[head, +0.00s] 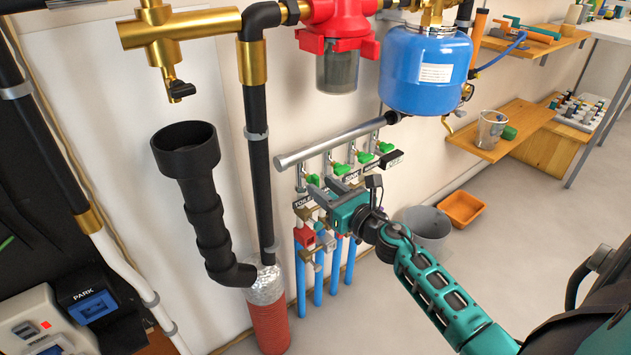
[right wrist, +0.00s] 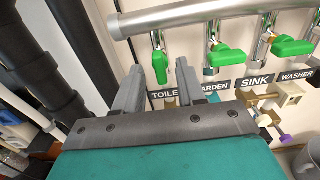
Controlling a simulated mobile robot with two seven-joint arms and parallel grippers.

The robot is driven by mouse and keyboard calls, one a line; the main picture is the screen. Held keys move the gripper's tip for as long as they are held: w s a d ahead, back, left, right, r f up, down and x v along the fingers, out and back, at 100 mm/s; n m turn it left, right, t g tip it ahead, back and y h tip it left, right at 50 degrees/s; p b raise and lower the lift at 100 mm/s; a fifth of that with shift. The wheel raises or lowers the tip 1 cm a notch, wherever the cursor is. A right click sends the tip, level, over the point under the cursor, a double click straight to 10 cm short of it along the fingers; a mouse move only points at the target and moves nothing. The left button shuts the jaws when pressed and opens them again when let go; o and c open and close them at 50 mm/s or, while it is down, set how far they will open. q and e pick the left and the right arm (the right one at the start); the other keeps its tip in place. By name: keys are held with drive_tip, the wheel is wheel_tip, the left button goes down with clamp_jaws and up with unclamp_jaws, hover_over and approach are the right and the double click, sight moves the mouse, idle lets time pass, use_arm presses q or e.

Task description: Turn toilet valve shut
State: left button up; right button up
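The toilet valve's green handle (right wrist: 160,67) is leftmost in the row under the silver manifold pipe, above the TOILET label (right wrist: 163,95). It points down, along its pipe. In the head view the handle (head: 312,179) shows just above my right gripper (head: 322,188). In the right wrist view this gripper (right wrist: 158,78) is open, with one finger on each side of the toilet handle's line. The fingers look empty; I cannot tell whether they touch the handle. The label is partly hidden by the right finger. My left gripper is not in view.
Green handles for GARDEN (right wrist: 219,56), SINK (right wrist: 290,46) and WASHER sit close on the right. The silver manifold pipe (head: 325,147) runs above. A black drain pipe (head: 205,215) stands left. A grey bucket (head: 425,225) and orange tray (head: 461,208) are on the floor.

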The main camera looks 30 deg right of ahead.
sight(318, 184)
drive_tip(key=shift+w+a, duration=0.15)
drive_tip(key=shift+w, duration=1.6)
drive_tip(key=shift+c, duration=0.2)
clamp_jaws()
